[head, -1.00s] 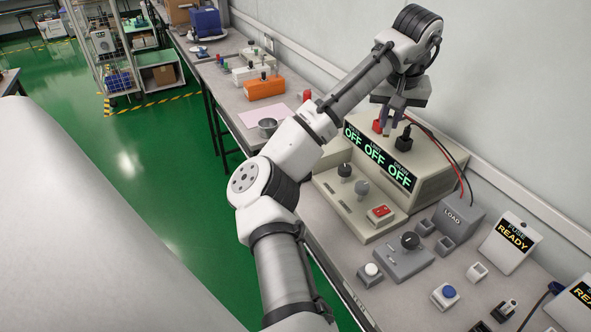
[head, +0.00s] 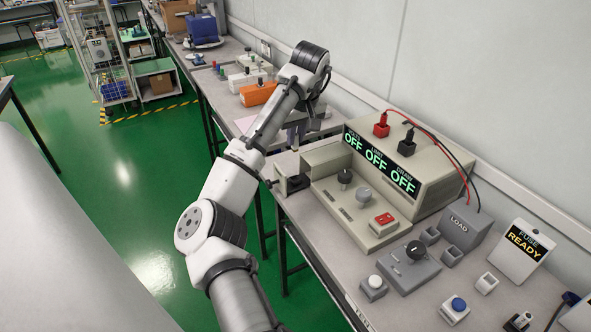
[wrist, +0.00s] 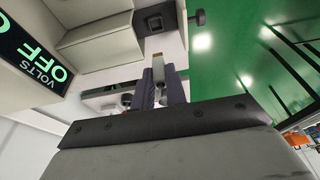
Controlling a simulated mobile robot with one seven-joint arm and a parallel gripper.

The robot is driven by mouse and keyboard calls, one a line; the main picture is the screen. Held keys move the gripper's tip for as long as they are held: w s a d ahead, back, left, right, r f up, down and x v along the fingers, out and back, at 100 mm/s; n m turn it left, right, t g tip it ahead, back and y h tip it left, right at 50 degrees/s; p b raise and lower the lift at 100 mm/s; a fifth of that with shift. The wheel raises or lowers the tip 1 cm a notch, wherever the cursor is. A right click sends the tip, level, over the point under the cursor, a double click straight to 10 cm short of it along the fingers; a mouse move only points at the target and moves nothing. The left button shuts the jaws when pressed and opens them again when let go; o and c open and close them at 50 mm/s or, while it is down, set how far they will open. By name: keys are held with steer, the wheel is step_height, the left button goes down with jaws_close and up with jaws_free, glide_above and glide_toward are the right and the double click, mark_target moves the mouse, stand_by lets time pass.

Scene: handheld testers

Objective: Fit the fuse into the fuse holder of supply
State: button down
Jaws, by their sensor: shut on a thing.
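The supply (head: 425,205) is a beige bench unit with OFF displays; its left end also shows in the wrist view (wrist: 95,45). A black square socket (head: 291,183), apparently the fuse holder, sticks out at its left end and shows in the wrist view (wrist: 156,19). My gripper (wrist: 160,85) is shut on a small pale piece with a brass-coloured end, apparently the fuse (wrist: 158,68). The brass end points towards the socket, with a gap between them. In the head view my gripper (head: 297,133) is beyond the supply's left end, partly hidden by my arm.
Red (head: 381,127) and black (head: 406,146) plugs stand on the supply, with leads to the grey LOAD box (head: 466,225). A FUSE READY sign (head: 524,250) and small controls stand to the right. An orange box (head: 258,93) lies further back along the bench.

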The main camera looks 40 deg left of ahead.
step_height(320, 180, down, 10)
steer(key=shift+f+p, duration=0.15)
steer(key=shift+p, duration=0.25)
steer(key=shift+f, duration=0.15)
steer(key=c, duration=1.7)
jaws_free()
